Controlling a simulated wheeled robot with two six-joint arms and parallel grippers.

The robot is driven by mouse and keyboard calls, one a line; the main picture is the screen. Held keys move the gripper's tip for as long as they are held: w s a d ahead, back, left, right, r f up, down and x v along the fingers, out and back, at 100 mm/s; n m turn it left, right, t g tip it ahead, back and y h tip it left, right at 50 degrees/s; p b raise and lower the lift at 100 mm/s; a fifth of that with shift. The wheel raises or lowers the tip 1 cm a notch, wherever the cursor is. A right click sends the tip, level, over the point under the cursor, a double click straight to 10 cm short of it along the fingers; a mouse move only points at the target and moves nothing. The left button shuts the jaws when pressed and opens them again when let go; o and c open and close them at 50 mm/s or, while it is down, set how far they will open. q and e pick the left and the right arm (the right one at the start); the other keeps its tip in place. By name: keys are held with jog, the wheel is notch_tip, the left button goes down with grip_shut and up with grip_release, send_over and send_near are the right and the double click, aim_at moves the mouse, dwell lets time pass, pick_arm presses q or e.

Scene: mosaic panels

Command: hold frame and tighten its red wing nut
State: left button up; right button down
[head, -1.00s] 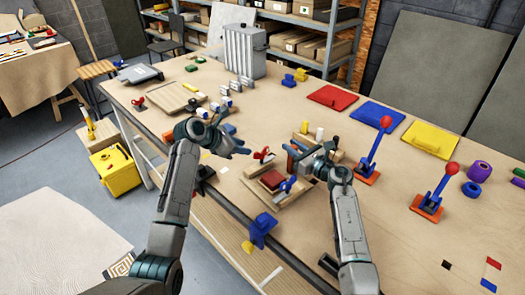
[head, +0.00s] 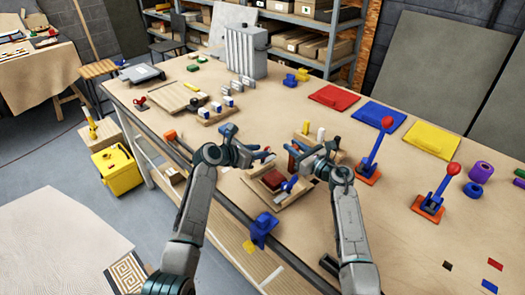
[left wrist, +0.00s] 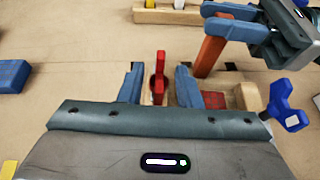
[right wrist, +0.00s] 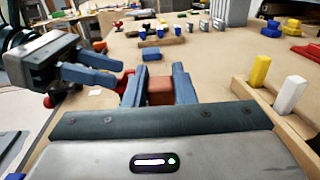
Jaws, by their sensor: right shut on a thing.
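The wooden frame (head: 281,204) lies near the table's front edge with a dark red panel (head: 272,180) in it and a blue wing nut (head: 289,185) at its right. The red wing nut (left wrist: 158,78) stands between the fingers of my left gripper (left wrist: 158,84), which is open with a gap on both sides; in the head view this gripper mostly hides the nut. My right gripper (right wrist: 159,88) is shut on a red-brown upright block (right wrist: 160,91) at the frame's far side. Whether that block is joined to the frame is hidden.
A blue clamp-like piece (head: 263,229) sits at the front edge. Two red-knobbed levers (head: 370,160) stand to the right. A wooden rack with yellow (right wrist: 260,71) and white (right wrist: 290,94) pegs is close to my right gripper. The two grippers are close together.

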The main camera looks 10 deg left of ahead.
pick_arm(q)
jog(key=shift+x, duration=1.2)
grip_shut()
jog(key=shift+m+h, duration=0.3)
jog(key=m+g+h, duration=0.2)
jog(key=m+g, duration=0.1)
jog(key=g, duration=0.1)
jog(key=shift+w+a+m, duration=0.1)
jog(key=shift+m, duration=0.3)
jog(key=shift+m+g+h, duration=0.7)
jog(key=shift+m+g, duration=0.9)
jog(key=shift+g, duration=0.3)
jog(key=shift+m+g, duration=0.3)
jog(key=shift+f+m+g, duration=0.15)
jog(key=shift+m+g, duration=0.25)
jog(key=shift+g, duration=0.1)
